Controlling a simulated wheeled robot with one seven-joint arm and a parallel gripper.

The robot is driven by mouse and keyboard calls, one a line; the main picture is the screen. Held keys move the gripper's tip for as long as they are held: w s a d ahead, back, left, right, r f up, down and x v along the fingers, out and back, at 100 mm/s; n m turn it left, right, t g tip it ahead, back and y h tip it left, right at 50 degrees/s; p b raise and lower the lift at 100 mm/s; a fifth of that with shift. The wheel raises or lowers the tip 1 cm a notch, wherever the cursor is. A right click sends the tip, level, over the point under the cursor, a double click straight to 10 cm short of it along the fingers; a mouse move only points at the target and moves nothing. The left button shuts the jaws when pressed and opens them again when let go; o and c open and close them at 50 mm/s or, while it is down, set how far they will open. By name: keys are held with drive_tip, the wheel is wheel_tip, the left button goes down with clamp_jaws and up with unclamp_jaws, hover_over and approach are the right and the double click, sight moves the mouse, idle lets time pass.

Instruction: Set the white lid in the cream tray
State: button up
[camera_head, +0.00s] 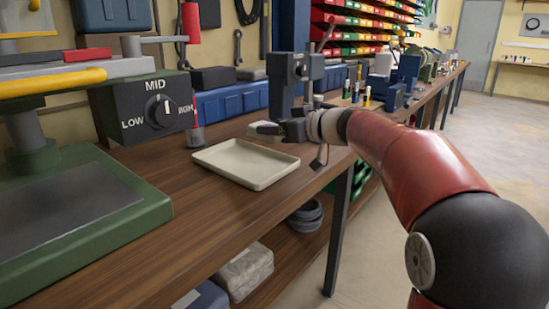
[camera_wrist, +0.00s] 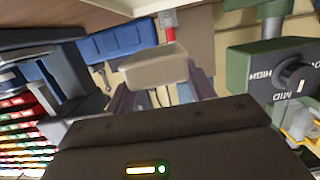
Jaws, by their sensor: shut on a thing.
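The cream tray (camera_head: 245,163) lies flat on the wooden bench and looks empty. Part of its pale surface seems to show at the top edge of the wrist view (camera_wrist: 140,7). My gripper (camera_head: 280,130) is above the tray's far right side. It is shut on the white lid (camera_head: 263,129), which juts out to the left of the fingers. In the wrist view the lid (camera_wrist: 155,66) sits between the fingertips, apart from the tray. The fingers hide part of the lid.
A green machine with a dial box (camera_head: 150,107) stands left of the tray. A red-topped bottle (camera_head: 194,120) is just behind the tray. Blue bins (camera_head: 230,102) line the wall. Small bottles (camera_head: 355,92) stand farther right. The bench front near the tray is clear.

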sight(277, 168)
wheel_tip(277, 168, down, 8)
drive_tip(key=shift+r+b, duration=0.1)
drive_tip(key=shift+b, duration=1)
drive_tip(key=o, duration=1)
drive_tip(key=v, duration=1.2)
drive_tip(key=shift+p, duration=0.3)
